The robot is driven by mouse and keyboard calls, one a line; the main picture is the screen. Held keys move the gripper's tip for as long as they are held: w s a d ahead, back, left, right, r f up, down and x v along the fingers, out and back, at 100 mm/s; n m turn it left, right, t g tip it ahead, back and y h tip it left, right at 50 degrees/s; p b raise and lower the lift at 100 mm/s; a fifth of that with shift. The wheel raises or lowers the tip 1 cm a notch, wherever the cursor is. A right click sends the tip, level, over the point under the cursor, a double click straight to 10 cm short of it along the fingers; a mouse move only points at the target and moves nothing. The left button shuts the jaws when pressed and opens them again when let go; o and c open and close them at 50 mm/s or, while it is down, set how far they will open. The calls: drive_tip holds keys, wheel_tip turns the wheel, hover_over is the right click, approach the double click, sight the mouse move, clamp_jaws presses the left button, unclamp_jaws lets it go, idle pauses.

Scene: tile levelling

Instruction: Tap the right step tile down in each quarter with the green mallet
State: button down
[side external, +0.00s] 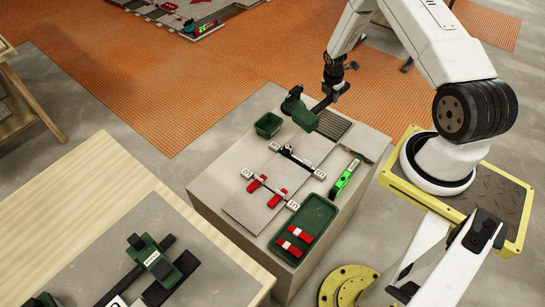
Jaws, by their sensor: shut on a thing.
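My gripper (333,91) is shut on the dark handle of the green mallet. The mallet's green head (299,111) is at the far left part of the block top, beside the ribbed dark grey step tile (337,127). I cannot tell whether the head touches a tile or hangs just above it. Part of the far tile's surface is hidden behind the mallet. Smooth grey tiles (259,207) lie nearer, with red wedges (256,184) and small white marked pieces along their joints.
A green tray (318,212) with red wedges sits at the near right of the block. A bright green level (345,179) lies at the right edge, and a small green bin (268,125) at the left. A wooden table (92,176) with green tools stands at lower left.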

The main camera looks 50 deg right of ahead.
drive_tip(key=shift+f, duration=2.7)
drive_tip(key=shift+f, duration=2.25)
drive_tip(key=shift+r, duration=2.55)
